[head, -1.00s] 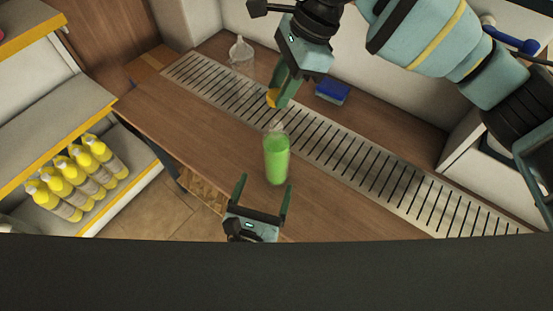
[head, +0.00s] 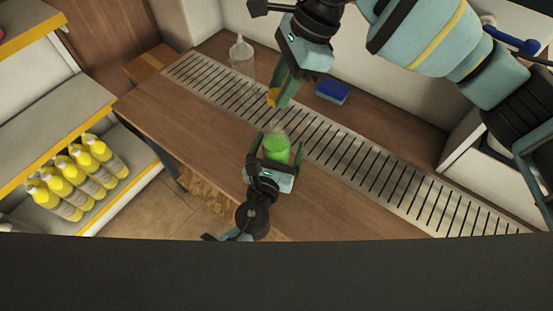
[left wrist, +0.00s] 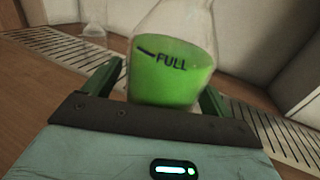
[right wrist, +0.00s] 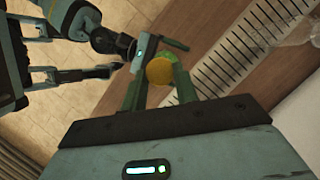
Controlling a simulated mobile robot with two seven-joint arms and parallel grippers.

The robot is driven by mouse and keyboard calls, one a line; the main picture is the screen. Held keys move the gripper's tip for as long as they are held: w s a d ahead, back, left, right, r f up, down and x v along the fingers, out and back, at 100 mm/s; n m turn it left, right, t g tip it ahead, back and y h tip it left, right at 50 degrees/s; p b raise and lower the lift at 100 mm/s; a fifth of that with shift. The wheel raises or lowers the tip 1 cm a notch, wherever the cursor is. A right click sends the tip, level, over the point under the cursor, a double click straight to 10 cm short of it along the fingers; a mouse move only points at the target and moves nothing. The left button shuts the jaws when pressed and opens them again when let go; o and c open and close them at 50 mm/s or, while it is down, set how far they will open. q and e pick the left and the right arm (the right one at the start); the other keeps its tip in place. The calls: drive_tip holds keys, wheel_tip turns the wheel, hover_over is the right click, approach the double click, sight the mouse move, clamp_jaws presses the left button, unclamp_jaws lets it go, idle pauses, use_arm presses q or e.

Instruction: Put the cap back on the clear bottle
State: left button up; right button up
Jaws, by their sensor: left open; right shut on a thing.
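The clear bottle (head: 276,147), filled with green liquid, stands upright on the wooden counter. In the left wrist view the bottle (left wrist: 172,68) shows the word FULL near its liquid line. My left gripper (head: 276,150) is open, with its fingers on either side of the bottle; whether they touch it I cannot tell. My right gripper (head: 277,98) is shut on the orange-yellow cap (head: 272,96) and holds it above the counter, behind the bottle. The cap (right wrist: 160,71) also shows between the fingers in the right wrist view. The bottle's lower part is hidden by my left gripper.
A slotted metal drain strip (head: 370,168) runs along the counter (head: 170,108). An empty clear vessel (head: 241,55) and a blue sponge (head: 332,91) stand at the back. Several yellow bottles (head: 75,175) stand on a shelf at left.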

use_arm(q)
drive_tip(key=c, duration=1.5)
use_arm(e)
hover_over(272, 134)
drive_tip(key=w+d, duration=0.1)
drive_tip(key=d, duration=0.1)
drive_tip(key=shift+w+f, duration=0.1)
drive_tip(key=shift+f, duration=2.4)
drive_tip(key=shift+f, duration=0.1)
drive_tip(key=shift+f, duration=0.8)
drive_tip(key=shift+f, duration=0.6)
